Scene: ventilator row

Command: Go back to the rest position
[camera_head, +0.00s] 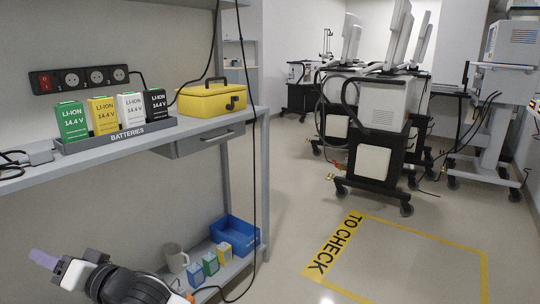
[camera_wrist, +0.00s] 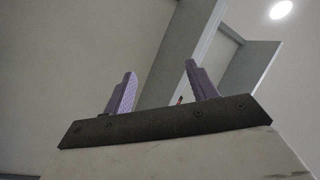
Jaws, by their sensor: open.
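My gripper (camera_head: 44,259) is at the lower left in the head view, in front of the shelf unit and below its upper shelf. In the wrist view my gripper (camera_wrist: 160,90) shows two purple fingers standing wide apart with nothing between them. Behind the fingers are grey shelf-like beams and a plain wall or ceiling with a round light. No held object shows in either view.
Batteries (camera_head: 103,115) in a grey tray (camera_head: 115,135) and a yellow case (camera_head: 211,99) stand on the upper shelf (camera_head: 60,162). Below are a mug (camera_head: 176,258), small boxes and a blue bin (camera_head: 234,233). Ventilator carts (camera_head: 375,130) stand behind. The yellow-taped floor area (camera_head: 410,262) is empty.

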